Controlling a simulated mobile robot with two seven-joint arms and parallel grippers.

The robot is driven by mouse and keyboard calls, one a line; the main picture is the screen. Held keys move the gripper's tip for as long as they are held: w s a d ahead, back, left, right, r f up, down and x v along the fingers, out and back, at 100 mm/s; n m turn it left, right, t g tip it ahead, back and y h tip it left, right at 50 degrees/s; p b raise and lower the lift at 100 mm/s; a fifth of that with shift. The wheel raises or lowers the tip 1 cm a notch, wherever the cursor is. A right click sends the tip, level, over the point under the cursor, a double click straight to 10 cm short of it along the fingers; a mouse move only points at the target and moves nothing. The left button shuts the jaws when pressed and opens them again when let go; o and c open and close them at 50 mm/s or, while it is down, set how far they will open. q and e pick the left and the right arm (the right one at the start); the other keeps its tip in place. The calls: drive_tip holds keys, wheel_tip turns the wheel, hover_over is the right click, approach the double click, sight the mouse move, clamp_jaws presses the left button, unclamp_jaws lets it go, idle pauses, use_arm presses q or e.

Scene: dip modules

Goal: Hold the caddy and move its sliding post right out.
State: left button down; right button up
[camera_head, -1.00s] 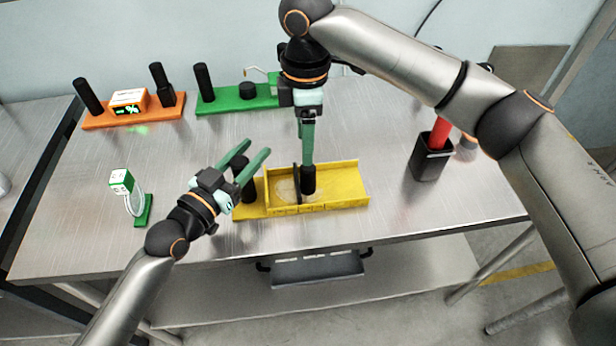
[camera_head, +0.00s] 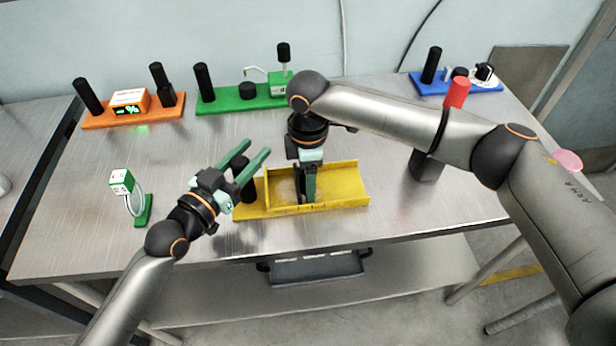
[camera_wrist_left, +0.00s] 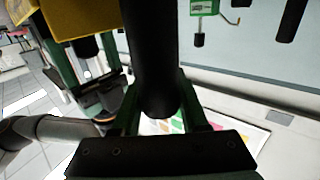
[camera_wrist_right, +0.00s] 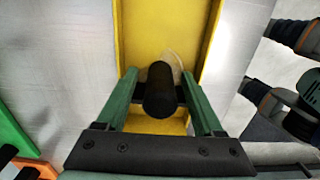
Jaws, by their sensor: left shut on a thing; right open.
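The yellow caddy (camera_head: 345,185) lies near the front of the table. A fixed black handle (camera_head: 244,186) stands upright at its left end. My left gripper (camera_head: 252,154) is shut on that handle, which also shows between its fingers in the left wrist view (camera_wrist_left: 153,60). My right gripper (camera_head: 307,190) is down inside the caddy's trough, fingers pointing down. In the right wrist view, the black sliding post (camera_wrist_right: 158,90) stands between its two open green fingers, with a gap at each side. In the head view the post is mostly hidden by that gripper.
An orange module (camera_head: 135,117), a green module (camera_head: 228,103) and a blue module (camera_head: 430,86) stand at the back. A small green-white device (camera_head: 122,182) is on the left. A dark holder (camera_head: 426,168) stands right of the caddy, partly behind my right arm. Table between is clear.

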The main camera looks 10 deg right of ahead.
clamp_jaws()
idle(0.5)
idle(0.9)
